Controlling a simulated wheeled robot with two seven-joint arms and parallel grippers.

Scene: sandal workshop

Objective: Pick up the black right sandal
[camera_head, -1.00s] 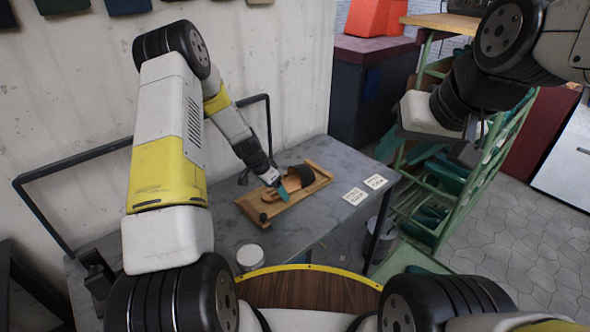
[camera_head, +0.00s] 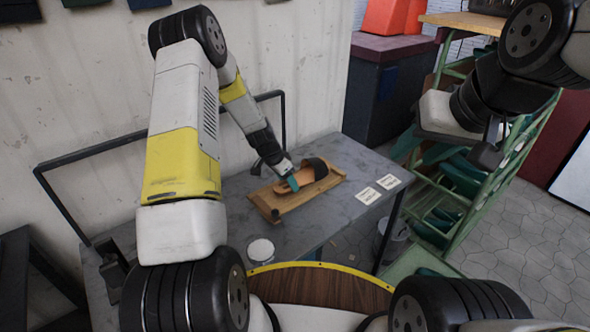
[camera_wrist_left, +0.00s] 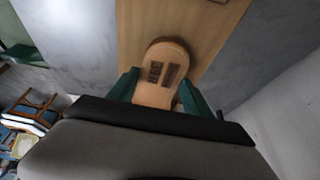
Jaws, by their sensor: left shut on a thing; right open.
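The sandal with a tan sole and a black strap (camera_head: 316,168) is over a wooden board (camera_head: 308,196) on the grey workbench. My left gripper (camera_head: 292,183) is shut on the heel end of the sandal, which seems slightly raised from the board. The left wrist view shows the heel (camera_wrist_left: 158,62) with dark marks between the green fingers of the left gripper (camera_wrist_left: 158,92). The strap is out of that view. My right gripper (camera_head: 489,146) is open and empty, in front of the green rack.
A white tin (camera_head: 261,251) stands near the bench's front edge, and two white cards (camera_head: 367,196) lie at its right. A green rack (camera_head: 470,195) with several teal items stands at the right. A black rail (camera_head: 100,153) runs behind the bench (camera_head: 232,212).

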